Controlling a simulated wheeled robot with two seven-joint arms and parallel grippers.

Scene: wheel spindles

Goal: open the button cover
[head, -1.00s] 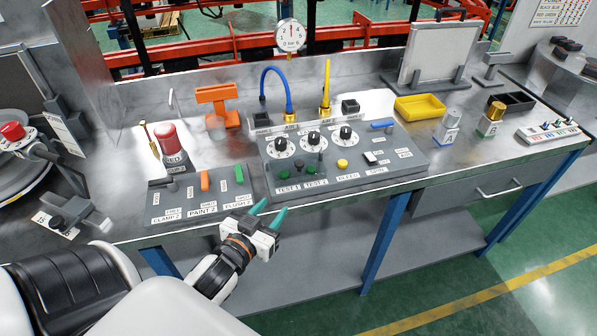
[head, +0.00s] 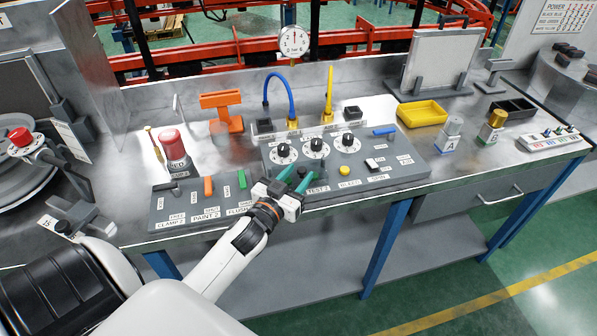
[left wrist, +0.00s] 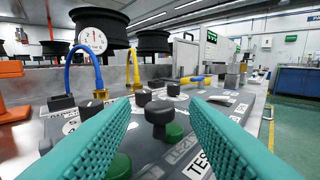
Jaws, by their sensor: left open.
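My left gripper (head: 297,176) is open over the front edge of the grey control panel (head: 405,172), by the TEST labels. In the left wrist view its teal fingers (left wrist: 160,108) stand to either side of a dark mushroom-shaped knob (left wrist: 160,112), with nothing gripped. A green button (left wrist: 176,132) shows just behind the knob, and another green button (left wrist: 120,166) lies low by the left finger. In the head view the fingers partly hide this area. I cannot make out which part is the button cover. My right gripper is not in view.
Black dials (head: 316,148) and a yellow button (head: 345,170) sit on the panel. A blue hose (head: 279,88) and a yellow one (head: 329,90) rise behind. A red button (head: 173,146) and orange stand (head: 222,106) are at left, a yellow tray (head: 422,114) at right.

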